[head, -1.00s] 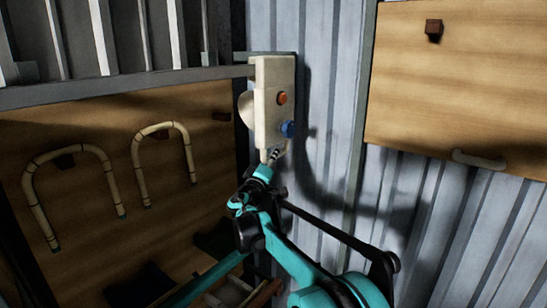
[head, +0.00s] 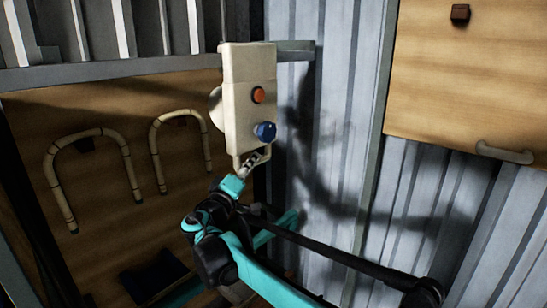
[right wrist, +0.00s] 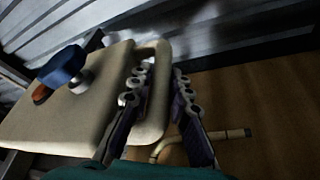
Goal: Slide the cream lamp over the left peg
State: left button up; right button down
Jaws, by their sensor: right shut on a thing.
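The cream lamp (head: 236,95) is a tall box with an orange button (head: 258,95), a blue knob (head: 265,131) and a loop handle at its lower end. It hangs upright, slightly tilted, in front of the corner. My right gripper (head: 253,161) is shut on the handle; the right wrist view shows the fingers (right wrist: 159,88) on either side of the handle bar of the lamp (right wrist: 85,115). My left gripper is not in view.
Two bent rattan arches (head: 128,168) hang on the left wooden board (head: 30,115). A grey rail (head: 130,70) runs above it. The right board (head: 460,75) bears a brown block (head: 460,14) and a pale curved piece (head: 505,152).

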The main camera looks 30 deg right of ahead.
jog(key=s+a, duration=0.5)
jog(key=a, duration=0.6)
jog(key=s+a+b, duration=0.1)
jog(key=s+a, duration=0.3)
jog(key=a, duration=0.8)
jog(key=shift+s+a, duration=0.2)
jog(key=shift+s, duration=0.15)
jog(key=c, duration=1.4)
grip_release()
jog(key=shift+a, duration=0.1)
jog(key=v, duration=0.7)
jog(key=shift+s+a+f, duration=0.1)
